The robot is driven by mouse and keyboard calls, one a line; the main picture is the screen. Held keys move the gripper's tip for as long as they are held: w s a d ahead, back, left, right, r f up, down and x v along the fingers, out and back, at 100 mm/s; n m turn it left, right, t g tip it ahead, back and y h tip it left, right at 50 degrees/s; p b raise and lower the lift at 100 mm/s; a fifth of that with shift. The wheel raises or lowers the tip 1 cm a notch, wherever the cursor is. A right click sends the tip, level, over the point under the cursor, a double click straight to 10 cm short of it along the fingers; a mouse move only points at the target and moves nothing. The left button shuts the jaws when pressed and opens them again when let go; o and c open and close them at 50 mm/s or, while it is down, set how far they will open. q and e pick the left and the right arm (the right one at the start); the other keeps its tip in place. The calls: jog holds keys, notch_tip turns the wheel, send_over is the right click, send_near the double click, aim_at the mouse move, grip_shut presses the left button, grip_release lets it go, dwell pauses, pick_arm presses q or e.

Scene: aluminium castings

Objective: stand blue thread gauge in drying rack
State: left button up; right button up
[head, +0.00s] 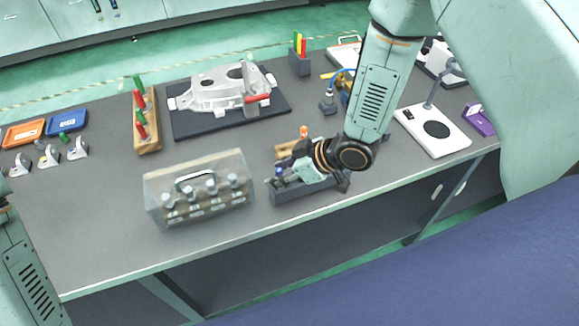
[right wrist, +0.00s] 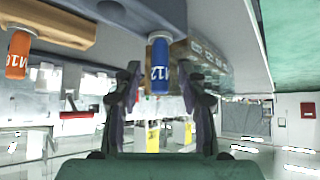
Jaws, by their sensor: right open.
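The blue thread gauge (right wrist: 159,66), marked M12, stands in the grey drying rack (right wrist: 125,12), which the right wrist view shows upside down. In the head view the gauge (head: 279,173) shows as a small blue spot at the left end of the rack (head: 312,190). My right gripper (head: 289,169) is close to it and open. In the right wrist view its two fingers (right wrist: 163,88) show on either side of the gauge's handle, with gaps. The gauge's lower end is hidden in the rack. My left gripper is out of view.
An orange gauge (right wrist: 18,54) sits in a wooden block (head: 285,150) behind the rack. A clear case (head: 200,190) with several grey pieces stands left of the rack. A casting (head: 220,92) lies on a dark mat behind. The table's front edge is near.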

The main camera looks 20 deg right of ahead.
jog(key=v, duration=1.1)
jog(key=shift+s+d+r, duration=0.15)
jog(key=shift+d+r, duration=0.05)
jog(key=shift+r, duration=0.1)
dwell(0.3)
